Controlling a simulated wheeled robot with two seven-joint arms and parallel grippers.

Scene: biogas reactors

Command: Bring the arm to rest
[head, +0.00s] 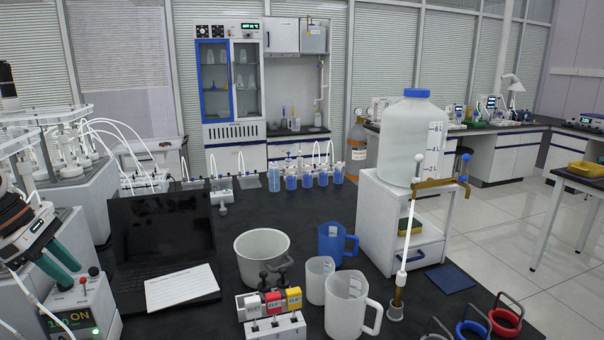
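My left arm comes in from the left edge. Its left gripper (70,276) has two teal fingers pointing down and to the right. The fingers are apart with a gap between them, and I see nothing held there. Whether the fingers touch the box I cannot tell. My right arm and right gripper do not show.
A black laptop (160,235) with a white sheet (180,287) stands right of the gripper. A grey pot (262,258), white jugs (350,306), a blue mug (336,244) and a valve block (272,318) crowd the bench middle. A large bottle (414,140) stands on a white cabinet (375,222).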

